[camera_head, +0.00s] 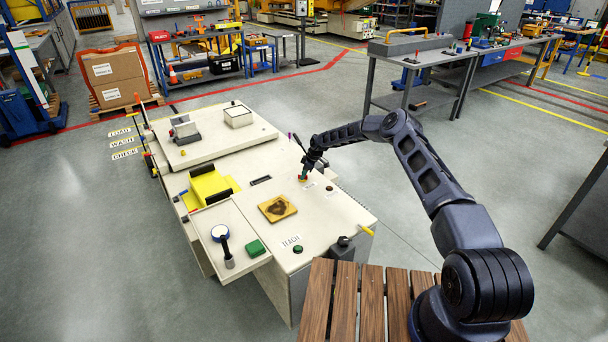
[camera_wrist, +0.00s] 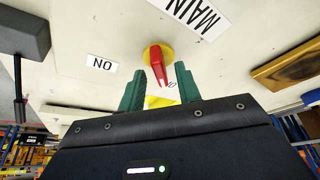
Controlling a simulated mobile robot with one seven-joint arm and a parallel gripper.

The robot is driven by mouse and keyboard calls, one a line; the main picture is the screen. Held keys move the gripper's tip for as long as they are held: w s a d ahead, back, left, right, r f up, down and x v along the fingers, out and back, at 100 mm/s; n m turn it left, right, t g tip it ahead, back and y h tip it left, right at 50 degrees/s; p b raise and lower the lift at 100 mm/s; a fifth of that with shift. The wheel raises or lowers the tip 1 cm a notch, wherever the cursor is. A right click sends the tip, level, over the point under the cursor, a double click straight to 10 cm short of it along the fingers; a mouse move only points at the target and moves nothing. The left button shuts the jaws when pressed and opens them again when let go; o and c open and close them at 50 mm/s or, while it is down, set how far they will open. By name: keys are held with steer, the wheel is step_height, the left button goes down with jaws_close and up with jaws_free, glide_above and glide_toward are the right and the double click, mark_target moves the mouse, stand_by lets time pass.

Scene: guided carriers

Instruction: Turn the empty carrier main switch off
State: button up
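The main switch (camera_wrist: 157,62) is a red handle on a round yellow base, set in a cream panel (camera_wrist: 105,30). A label reading MAIN (camera_wrist: 190,14) is next to it. A small label to its left (camera_wrist: 102,63) appears to read ON upside down; another label is partly hidden behind the fingers. My gripper (camera_wrist: 160,88) has two green fingertips, apart, with the handle's lower end between them and visible gaps at both sides. In the head view my gripper (camera_head: 303,175) reaches down to the cream top (camera_head: 335,205), largely covering the switch. Contact cannot be told.
On the cream unit are a brown-and-yellow plate (camera_head: 277,208), a yellow block (camera_head: 209,186), a TEACH label (camera_head: 291,240) and a tray with a green block (camera_head: 255,248). A dark box (camera_wrist: 22,32) and wooden piece (camera_wrist: 290,68) flank the switch. Grey floor is open at left.

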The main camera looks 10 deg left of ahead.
steer(key=v, duration=1)
steer(key=shift+d+r, duration=0.25)
steer(key=shift+r, duration=0.1)
